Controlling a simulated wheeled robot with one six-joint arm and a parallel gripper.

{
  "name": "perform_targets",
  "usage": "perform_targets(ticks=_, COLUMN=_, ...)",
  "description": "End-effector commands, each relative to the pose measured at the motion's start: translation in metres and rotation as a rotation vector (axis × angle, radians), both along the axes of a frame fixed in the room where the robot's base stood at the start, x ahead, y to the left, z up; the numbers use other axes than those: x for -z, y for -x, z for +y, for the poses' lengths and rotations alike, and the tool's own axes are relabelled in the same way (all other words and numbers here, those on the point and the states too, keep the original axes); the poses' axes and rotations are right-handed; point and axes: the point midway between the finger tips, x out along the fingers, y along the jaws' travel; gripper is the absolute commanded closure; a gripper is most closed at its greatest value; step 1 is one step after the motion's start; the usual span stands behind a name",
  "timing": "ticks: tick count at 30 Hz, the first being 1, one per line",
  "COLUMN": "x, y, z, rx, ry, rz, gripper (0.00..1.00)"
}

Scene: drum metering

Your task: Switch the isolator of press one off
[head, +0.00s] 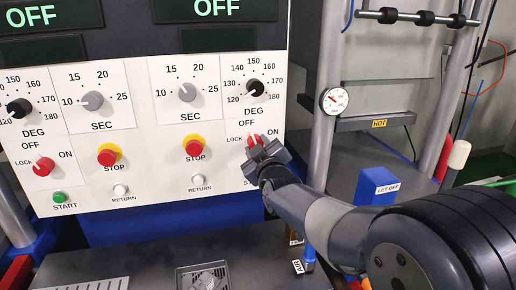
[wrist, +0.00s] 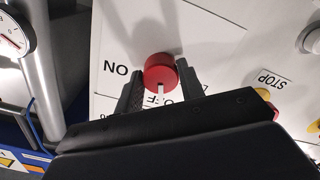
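The isolator under the right-hand dial group is a red knob (head: 252,140) with a white pointer mark, labelled LOCK, OFF and ON. In the wrist view the same red knob (wrist: 161,72) sits between my fingertips, and its white mark points down towards the OFF label. My gripper (head: 262,150) is at this knob in the head view and covers part of it. In the wrist view my gripper (wrist: 160,78) has one finger on each side of the knob, with a thin gap showing at the left finger. A second red isolator knob (head: 43,168) is at the panel's left.
Yellow-ringed red STOP buttons (head: 194,146) and a white RETURN button (head: 197,181) lie left of my gripper. A green START button (head: 60,197) is at far left. A metal column (head: 331,60) with a gauge (head: 334,100) stands close on the right. Both displays (head: 217,8) read OFF.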

Motion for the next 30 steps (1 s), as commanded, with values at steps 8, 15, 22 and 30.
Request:
perform_targets(ticks=8, x=0.000, y=0.000, z=0.000, rx=0.000, ry=0.000, rz=0.000, gripper=0.44)
perform_targets(ticks=15, x=0.000, y=0.002, z=0.000, rx=0.000, ry=-0.001, rz=0.000, gripper=0.44)
perform_targets(ticks=22, x=0.001, y=0.023, z=-0.007, rx=0.000, ry=-0.002, rz=-0.002, gripper=0.44)
perform_targets(ticks=30, x=0.001, y=0.067, z=-0.019, rx=-0.001, ry=0.000, rz=-0.002, gripper=0.44)
